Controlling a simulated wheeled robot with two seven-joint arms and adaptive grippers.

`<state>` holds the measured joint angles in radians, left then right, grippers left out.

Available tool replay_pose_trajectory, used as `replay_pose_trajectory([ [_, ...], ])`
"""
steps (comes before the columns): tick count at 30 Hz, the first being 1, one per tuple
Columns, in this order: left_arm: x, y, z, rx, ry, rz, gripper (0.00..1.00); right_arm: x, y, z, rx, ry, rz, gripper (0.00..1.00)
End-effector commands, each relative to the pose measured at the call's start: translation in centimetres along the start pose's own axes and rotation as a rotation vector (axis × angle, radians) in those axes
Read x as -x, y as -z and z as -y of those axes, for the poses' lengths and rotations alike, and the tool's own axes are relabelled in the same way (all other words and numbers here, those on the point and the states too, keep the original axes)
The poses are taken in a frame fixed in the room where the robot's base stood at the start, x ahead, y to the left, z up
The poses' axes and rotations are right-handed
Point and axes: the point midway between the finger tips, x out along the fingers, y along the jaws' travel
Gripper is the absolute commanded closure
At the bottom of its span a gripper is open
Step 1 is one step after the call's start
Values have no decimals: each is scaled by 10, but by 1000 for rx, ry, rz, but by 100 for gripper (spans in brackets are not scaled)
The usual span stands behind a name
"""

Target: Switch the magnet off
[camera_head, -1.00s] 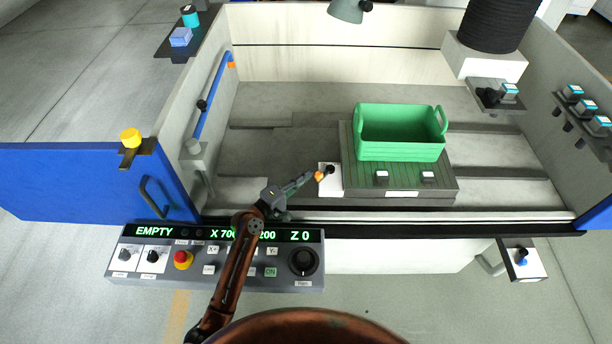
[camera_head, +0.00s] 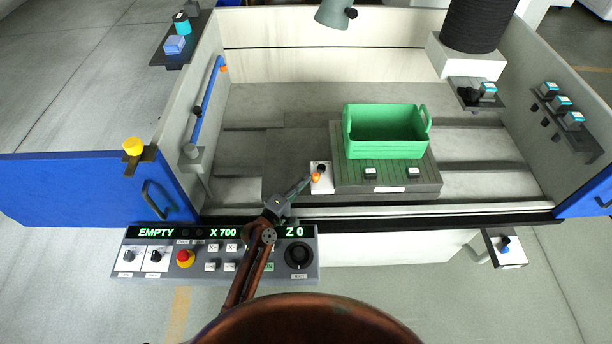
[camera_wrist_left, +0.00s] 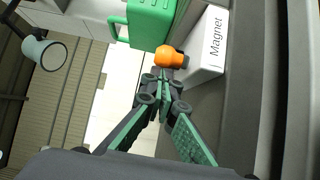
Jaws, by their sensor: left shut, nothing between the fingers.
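The magnet switch is a white box (camera_head: 319,187) at the left end of the grey plate, with a dark pivot and an orange knob (camera_head: 316,177). In the left wrist view the white box (camera_wrist_left: 205,62) reads "Magnet", and the orange knob (camera_wrist_left: 170,57) sits just beyond my fingertips. My left gripper (camera_head: 307,181) is shut and empty, its tips at or very near the knob. It also shows in the left wrist view (camera_wrist_left: 163,82). I cannot tell whether they touch. My right gripper is not in view.
A green crate (camera_head: 385,146) stands on the grey plate (camera_head: 400,188), close to the switch. The control panel (camera_head: 218,277) reads "EMPTY" and lies under my left arm. A blue door (camera_head: 75,188) stands open at the left. The tank floor left of the plate is clear.

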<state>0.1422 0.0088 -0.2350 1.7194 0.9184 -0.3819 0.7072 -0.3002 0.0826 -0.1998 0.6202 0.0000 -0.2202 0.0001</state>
Motion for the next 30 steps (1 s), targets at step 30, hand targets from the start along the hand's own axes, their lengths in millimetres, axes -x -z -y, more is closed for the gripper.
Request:
replay_pose_trajectory([
  [30,-22,-67,-2,1,-1,-1,100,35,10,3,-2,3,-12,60],
])
